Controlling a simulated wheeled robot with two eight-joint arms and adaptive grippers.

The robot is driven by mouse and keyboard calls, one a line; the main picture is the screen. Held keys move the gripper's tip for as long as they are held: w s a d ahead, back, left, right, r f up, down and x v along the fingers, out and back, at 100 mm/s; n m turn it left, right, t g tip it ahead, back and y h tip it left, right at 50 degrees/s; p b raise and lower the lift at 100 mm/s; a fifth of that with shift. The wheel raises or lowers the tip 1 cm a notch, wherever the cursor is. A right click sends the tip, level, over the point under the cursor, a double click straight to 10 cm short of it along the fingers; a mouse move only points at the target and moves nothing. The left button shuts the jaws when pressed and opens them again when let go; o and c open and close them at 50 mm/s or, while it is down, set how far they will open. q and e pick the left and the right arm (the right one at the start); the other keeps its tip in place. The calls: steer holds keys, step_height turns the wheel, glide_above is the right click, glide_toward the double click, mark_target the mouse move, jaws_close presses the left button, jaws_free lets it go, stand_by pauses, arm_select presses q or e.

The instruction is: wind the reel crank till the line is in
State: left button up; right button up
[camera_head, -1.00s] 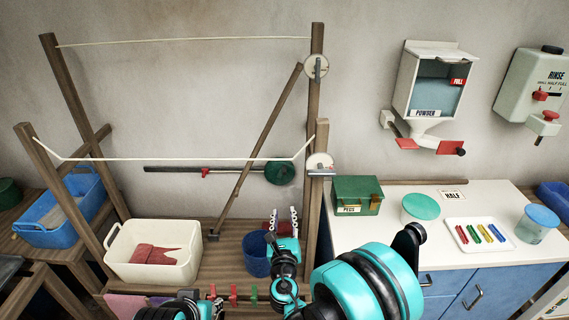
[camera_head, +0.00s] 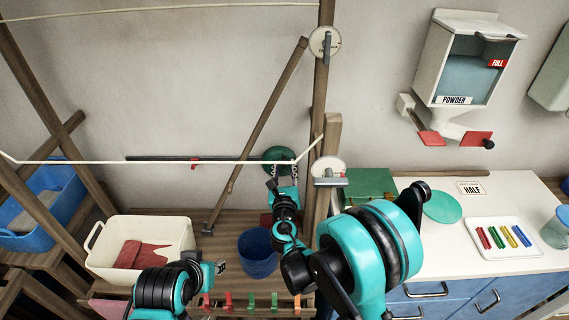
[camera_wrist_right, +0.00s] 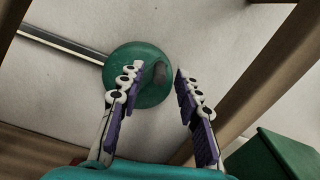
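A round green disc (camera_head: 277,154) is mounted on the back wall at the right end of a dark horizontal bar (camera_head: 160,158). In the right wrist view the green disc (camera_wrist_right: 151,92) has a dark knob (camera_wrist_right: 160,73) on its face. My right gripper (camera_head: 284,168) is just in front of the disc. Its purple-padded fingers (camera_wrist_right: 158,88) are open and spread, with no visible grip on the knob. Two white reels, upper (camera_head: 318,38) and lower (camera_head: 320,165), with grey handles sit on the right post. My left gripper (camera_head: 213,268) is low, near the white tub; its fingers are unclear.
White lines (camera_head: 150,162) run across the wooden frame. A diagonal wooden strut (camera_head: 258,130) stands left of the disc, and the post (camera_head: 321,110) right. A white tub (camera_head: 185,235) with red cloth and a blue bucket (camera_head: 258,256) stand below. A green box (camera_head: 370,183) is right.

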steer(key=shift+w, duration=1.45)
jaws_close()
steer(key=shift+d+f+m, duration=0.3)
steer(key=shift+d+m, duration=0.15)
steer(key=shift+m, duration=0.65)
steer(key=shift+d+f+m, duration=0.25)
steer(key=shift+d+m, duration=0.15)
steer(key=shift+m, duration=0.7)
jaws_free()
steer(key=shift+s, duration=0.1)
steer(key=s, duration=0.7)
steer(key=shift+s, duration=0.2)
